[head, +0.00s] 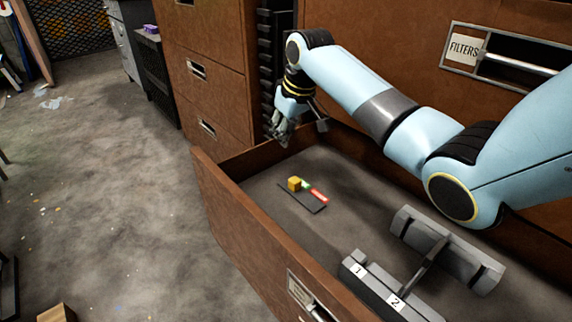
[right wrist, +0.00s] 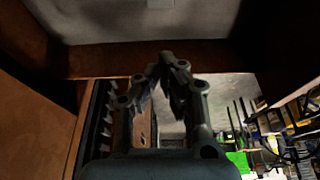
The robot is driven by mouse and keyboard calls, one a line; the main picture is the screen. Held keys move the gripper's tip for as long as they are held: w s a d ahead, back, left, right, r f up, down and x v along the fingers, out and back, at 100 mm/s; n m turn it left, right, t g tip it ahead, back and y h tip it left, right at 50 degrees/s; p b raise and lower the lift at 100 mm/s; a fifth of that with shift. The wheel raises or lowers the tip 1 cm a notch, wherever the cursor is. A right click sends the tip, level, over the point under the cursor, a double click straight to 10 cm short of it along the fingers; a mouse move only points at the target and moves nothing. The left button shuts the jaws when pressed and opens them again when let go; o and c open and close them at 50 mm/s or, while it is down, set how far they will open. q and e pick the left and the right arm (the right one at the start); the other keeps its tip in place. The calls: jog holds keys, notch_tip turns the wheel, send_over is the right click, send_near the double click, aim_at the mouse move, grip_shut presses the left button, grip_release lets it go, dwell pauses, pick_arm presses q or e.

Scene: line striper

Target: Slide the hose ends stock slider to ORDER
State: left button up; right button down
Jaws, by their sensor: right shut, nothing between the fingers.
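The stock slider is a small dark plate (head: 303,201) lying on the floor of the open drawer in the head view. A yellow block (head: 294,184) sits at its far left end. Beside the block are a small green patch (head: 306,185) and a red label (head: 319,196), whose writing is too small to read. My right gripper (head: 281,132) is above the drawer's far left corner, behind and apart from the slider. Its fingers (right wrist: 168,72) are closed together and empty in the right wrist view. The slider cannot be made out in that view. My left gripper is out of view.
The open drawer (head: 240,216) has raised wooden walls around the slider. A grey holder marked 1 and 2 (head: 385,290) lies in its near right part. A closed drawer labelled FILTERS (head: 464,49) stands behind. The drawer floor around the slider is clear.

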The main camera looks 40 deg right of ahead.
aim_at(295, 184)
jog(key=b+x, duration=0.3)
jog(key=x, duration=0.4)
jog(key=shift+s+f+b, duration=0.1)
jog(key=shift+f+b, duration=0.25)
jog(key=shift+b, duration=0.05)
jog(key=b+x, duration=0.1)
jog(key=x, duration=0.2)
jog(key=s, duration=0.2)
jog(key=shift+s+d+r, duration=0.1)
jog(key=shift+s+r, duration=0.25)
jog(key=shift+s, duration=0.6)
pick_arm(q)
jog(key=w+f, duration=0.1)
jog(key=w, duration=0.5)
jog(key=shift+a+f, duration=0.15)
